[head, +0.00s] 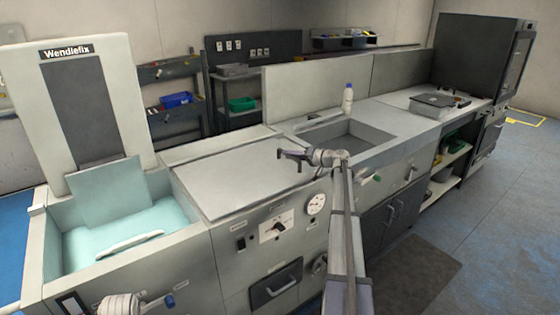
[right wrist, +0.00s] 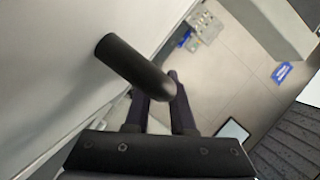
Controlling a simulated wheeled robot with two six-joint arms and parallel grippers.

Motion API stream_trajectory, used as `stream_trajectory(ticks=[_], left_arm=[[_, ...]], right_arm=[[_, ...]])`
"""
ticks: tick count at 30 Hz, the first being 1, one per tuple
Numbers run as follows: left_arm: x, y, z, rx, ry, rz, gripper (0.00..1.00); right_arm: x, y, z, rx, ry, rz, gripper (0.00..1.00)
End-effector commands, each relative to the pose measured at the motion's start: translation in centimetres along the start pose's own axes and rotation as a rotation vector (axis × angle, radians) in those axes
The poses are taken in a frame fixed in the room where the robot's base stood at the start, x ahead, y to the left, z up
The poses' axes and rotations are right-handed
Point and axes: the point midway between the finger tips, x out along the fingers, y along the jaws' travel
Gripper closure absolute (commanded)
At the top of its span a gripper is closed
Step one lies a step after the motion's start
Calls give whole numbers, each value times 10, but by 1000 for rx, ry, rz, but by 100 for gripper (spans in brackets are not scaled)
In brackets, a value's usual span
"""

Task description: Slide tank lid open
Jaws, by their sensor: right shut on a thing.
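A flat grey lid (head: 250,172) lies level on the bench, right of an open basin (head: 185,240) with pale teal liquid. The handle partly hides the fingertips, and the head view does not show the handle clearly. My left gripper is not in view.
A tall panel marked Wendlefix (head: 90,100) rises behind the basin. A sink (head: 345,136) and a white bottle (head: 347,98) are right of the lid. A dial (head: 316,203), a knob and a drawer handle (head: 275,284) are on the bench front.

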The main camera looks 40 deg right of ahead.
Motion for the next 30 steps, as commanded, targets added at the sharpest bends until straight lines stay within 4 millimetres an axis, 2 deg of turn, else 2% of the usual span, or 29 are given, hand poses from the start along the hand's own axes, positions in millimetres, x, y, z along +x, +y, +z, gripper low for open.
stream_trajectory(ticks=[3, 14, 15, 22, 30], left_arm=[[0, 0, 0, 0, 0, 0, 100], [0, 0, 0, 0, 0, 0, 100], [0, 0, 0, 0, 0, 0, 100], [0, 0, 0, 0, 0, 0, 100], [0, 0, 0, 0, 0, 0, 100]], right_arm=[[3, 1, -5, -1, 0, -4, 100], [3, 1, -5, -1, 0, -5, 100], [3, 1, -5, -1, 0, -5, 74], [1, 2, -4, -1, -1, -3, 48], [-1, 2, -4, 0, -1, -2, 48]])
